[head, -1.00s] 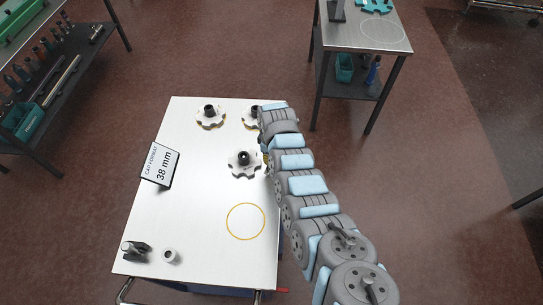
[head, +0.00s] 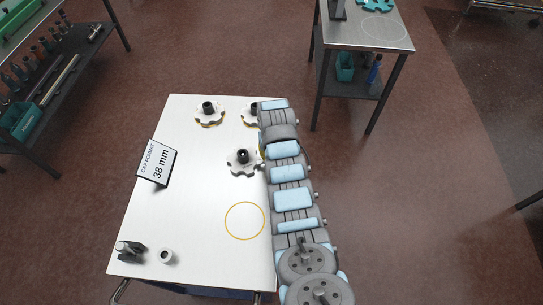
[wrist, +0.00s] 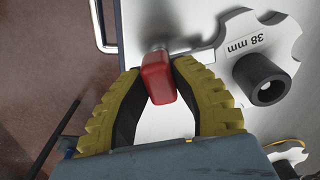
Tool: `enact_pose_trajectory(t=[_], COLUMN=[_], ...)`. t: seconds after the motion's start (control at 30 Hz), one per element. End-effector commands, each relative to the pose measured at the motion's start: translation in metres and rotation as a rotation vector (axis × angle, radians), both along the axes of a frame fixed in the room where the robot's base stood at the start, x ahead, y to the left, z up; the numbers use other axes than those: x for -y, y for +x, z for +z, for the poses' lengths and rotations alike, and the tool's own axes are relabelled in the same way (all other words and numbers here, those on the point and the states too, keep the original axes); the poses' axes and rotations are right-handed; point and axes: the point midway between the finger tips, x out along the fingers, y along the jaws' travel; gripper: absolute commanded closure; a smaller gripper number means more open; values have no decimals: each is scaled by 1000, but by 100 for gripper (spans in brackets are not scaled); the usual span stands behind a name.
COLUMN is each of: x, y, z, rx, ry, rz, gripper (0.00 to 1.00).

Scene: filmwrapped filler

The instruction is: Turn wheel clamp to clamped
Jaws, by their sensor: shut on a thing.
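In the wrist view, my gripper (wrist: 160,95) has its two yellow-and-black fingers closed around a red block-shaped handle (wrist: 158,78). The handle sits on a short metal stem at the edge of the white tabletop (wrist: 150,120), and I take it to be the wheel clamp's handle. Whether it stands at clamped cannot be told. In the head view my arm covers the gripper and the handle at the right edge of the white table (head: 190,225).
A white star wheel marked 38 mm (wrist: 258,50) is close right of my gripper. Other star wheels (head: 209,113) (head: 243,161), a "CAP FORMAT 38 mm" sign (head: 157,163) and small parts (head: 166,256) stand on the table. A bent metal bar (wrist: 98,25) is left of the handle.

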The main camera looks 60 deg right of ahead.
Motion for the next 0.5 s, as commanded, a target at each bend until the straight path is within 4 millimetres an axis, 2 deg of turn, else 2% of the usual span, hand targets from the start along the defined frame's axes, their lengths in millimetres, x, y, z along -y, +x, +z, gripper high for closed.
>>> enact_pose_trajectory(t=[0.23, 0.5], x=[-1, -1], y=[0, 0], z=[-1, -1], rx=[-1, -1], ry=[2, 2], rz=[-180, -296], gripper=[100, 100])
